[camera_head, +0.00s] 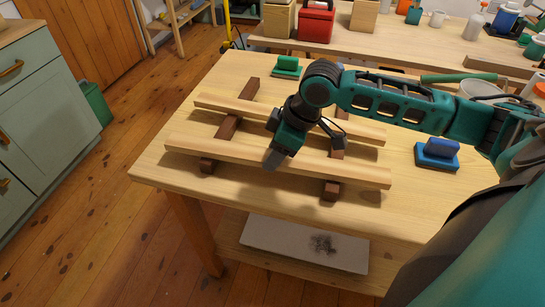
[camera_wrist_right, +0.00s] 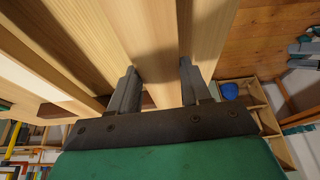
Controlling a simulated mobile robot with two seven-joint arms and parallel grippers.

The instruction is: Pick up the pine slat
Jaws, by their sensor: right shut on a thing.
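Two long pale pine slats lie side by side across two dark wooden bearers on the workbench. The near pine slat (camera_head: 335,172) is the one at my right gripper (camera_head: 272,160), which comes down on its middle from above. In the wrist view, the fingers of the right gripper (camera_wrist_right: 158,88) stand on either side of the slat (camera_wrist_right: 160,40) and are shut on it. The slat appears to rest on the bearers, with no clear gap. The far slat (camera_head: 226,104) lies behind, partly hidden by my right arm. My left gripper does not show.
The dark bearers show at the left (camera_head: 229,127) and right (camera_head: 331,191). A green-based block (camera_head: 287,67) stands at the back of the workbench (camera_head: 150,172), and a blue block (camera_head: 437,154) at the right. Another bench (camera_head: 410,50) with a red box (camera_head: 316,22) stands behind.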

